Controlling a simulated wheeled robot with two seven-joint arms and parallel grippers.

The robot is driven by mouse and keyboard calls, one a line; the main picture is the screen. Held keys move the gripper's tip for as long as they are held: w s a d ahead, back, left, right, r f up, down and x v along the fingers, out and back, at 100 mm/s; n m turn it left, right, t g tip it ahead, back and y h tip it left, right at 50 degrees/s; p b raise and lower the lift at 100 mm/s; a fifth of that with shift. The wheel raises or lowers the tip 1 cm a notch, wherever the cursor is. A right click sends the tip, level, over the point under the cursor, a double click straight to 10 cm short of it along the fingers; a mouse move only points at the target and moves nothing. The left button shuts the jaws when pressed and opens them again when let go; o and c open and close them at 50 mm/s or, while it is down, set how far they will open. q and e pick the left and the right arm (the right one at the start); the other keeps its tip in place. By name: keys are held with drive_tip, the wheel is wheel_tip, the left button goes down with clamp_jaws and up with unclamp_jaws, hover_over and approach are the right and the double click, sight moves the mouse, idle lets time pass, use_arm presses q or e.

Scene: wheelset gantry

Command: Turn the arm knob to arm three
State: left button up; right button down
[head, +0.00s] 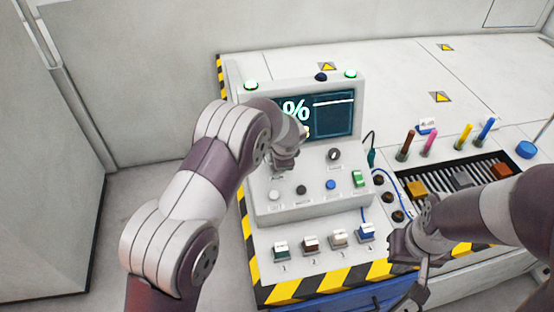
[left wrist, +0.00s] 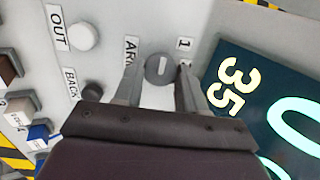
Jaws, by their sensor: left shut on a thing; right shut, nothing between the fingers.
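The arm knob (left wrist: 158,68) is a round grey dial with a light pointer bar, beside the label "ARM" and a printed "1" on the grey control panel (head: 305,213). In the left wrist view, my left gripper (left wrist: 157,85) has one finger on each side of the knob and is shut on it. In the head view, my left gripper (head: 283,168) is at the panel below the screen, and it hides the knob. The other position marks are partly covered by a finger. My right gripper (head: 421,290) is shut and empty, low at the right over the console's front edge.
The screen (head: 335,115) above the knob is partly hidden by my left arm. Numbered switches (head: 311,245) line the front. Coloured pegs (head: 428,140) stand at the right.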

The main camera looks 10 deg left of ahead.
idle(0.4)
use_arm(q)
drive_tip(key=o, duration=1)
drive_tip(key=shift+o, duration=0.2)
drive_tip(key=b+v, duration=0.1)
drive_tip(key=v, duration=1.1)
drive_tip(key=shift+s+r, duration=0.15)
drive_tip(key=shift+r, duration=0.2)
drive_tip(key=shift+d, duration=0.1)
